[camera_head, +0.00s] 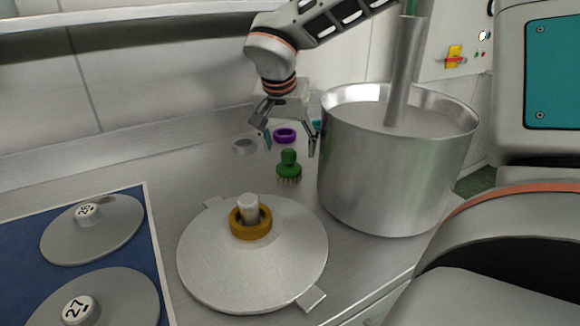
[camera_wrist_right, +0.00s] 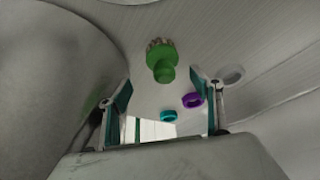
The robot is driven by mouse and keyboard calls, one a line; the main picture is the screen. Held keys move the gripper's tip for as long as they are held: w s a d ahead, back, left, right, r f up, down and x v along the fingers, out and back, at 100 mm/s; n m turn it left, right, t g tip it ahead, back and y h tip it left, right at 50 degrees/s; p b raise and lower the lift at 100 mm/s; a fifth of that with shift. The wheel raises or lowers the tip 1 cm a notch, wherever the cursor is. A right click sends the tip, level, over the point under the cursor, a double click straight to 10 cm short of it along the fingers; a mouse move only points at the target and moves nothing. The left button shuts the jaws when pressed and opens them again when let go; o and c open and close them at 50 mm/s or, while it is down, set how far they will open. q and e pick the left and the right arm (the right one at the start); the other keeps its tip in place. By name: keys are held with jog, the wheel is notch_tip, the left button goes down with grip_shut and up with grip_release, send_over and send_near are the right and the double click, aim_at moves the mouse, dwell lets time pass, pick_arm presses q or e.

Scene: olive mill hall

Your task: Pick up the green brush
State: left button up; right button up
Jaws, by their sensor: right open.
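The green brush (camera_head: 289,167) stands upright on the metal counter, knob up and bristles down, left of the big steel pot. My right gripper (camera_head: 290,146) is open and empty, above and behind the brush in the head view. In the right wrist view the brush (camera_wrist_right: 160,62) lies ahead of the open fingers (camera_wrist_right: 163,88), roughly centred between them and apart from both. My left gripper does not show in either view.
The steel pot (camera_head: 375,180) stands close on the right. A purple ring (camera_head: 285,135), a grey ring (camera_head: 244,146) and a teal ring (camera_wrist_right: 168,116) lie near the brush. A round metal lid (camera_head: 215,270) with an orange ring (camera_head: 236,228) is in front. Numbered discs (camera_head: 112,241) lie on a blue mat at left.

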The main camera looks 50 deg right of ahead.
aim_at(289, 162)
jog(key=x, duration=0.4)
jog(key=b+x, duration=0.1)
jog(key=x, duration=0.2)
jog(key=shift+w+a+f, duration=0.1)
jog(key=shift+w+a, duration=0.15)
jog(key=shift+a, duration=0.05)
jog(key=c, duration=1.4)
